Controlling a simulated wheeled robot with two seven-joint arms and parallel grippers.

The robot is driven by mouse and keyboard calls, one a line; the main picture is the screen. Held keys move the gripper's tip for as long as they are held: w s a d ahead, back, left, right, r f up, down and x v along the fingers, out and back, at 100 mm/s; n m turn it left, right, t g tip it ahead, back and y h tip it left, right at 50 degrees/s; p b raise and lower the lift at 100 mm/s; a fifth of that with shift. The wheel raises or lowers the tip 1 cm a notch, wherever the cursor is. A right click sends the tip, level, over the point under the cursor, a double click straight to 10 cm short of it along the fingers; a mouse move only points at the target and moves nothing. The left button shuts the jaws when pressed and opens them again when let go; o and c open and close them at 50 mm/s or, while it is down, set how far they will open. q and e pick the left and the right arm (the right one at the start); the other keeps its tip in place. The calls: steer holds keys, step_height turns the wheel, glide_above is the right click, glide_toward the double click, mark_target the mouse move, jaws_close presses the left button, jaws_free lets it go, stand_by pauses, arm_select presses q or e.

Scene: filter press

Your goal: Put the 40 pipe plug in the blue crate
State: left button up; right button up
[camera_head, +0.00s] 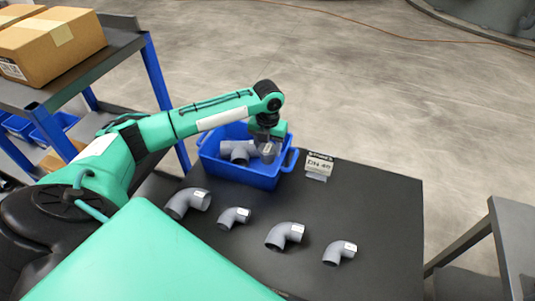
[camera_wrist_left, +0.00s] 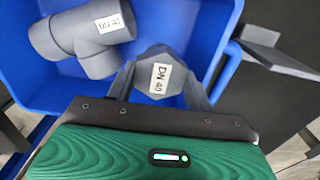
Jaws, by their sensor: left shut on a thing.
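My left gripper (camera_wrist_left: 160,92) is shut on a grey pipe plug (camera_wrist_left: 160,72) with a white label reading "DN 40". The plug is over the inside of the blue crate (camera_head: 238,172); I cannot tell whether it touches the crate floor. In the head view the plug (camera_head: 268,153) shows below the wrist at the crate's right part. A grey tee fitting (camera_wrist_left: 88,35) with a label lies in the crate, left of the plug; it also shows in the head view (camera_head: 235,150). My right gripper is not in view.
Several grey elbows stand in a row on the dark table (camera_head: 390,200), among them a large one (camera_head: 285,236). A "DN 40" sign (camera_head: 319,164) stands right of the crate. A shelf with cardboard boxes (camera_head: 50,45) is at the upper left.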

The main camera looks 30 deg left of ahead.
mark_target(268, 156)
arm_select(q)
steer(key=shift+f, duration=0.45)
step_height(268, 156, down, 3)
steer(key=shift+f, duration=0.15)
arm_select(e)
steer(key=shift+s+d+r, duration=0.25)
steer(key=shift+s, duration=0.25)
arm_select(q)
steer(key=shift+f, duration=0.15)
steer(key=o, duration=0.8)
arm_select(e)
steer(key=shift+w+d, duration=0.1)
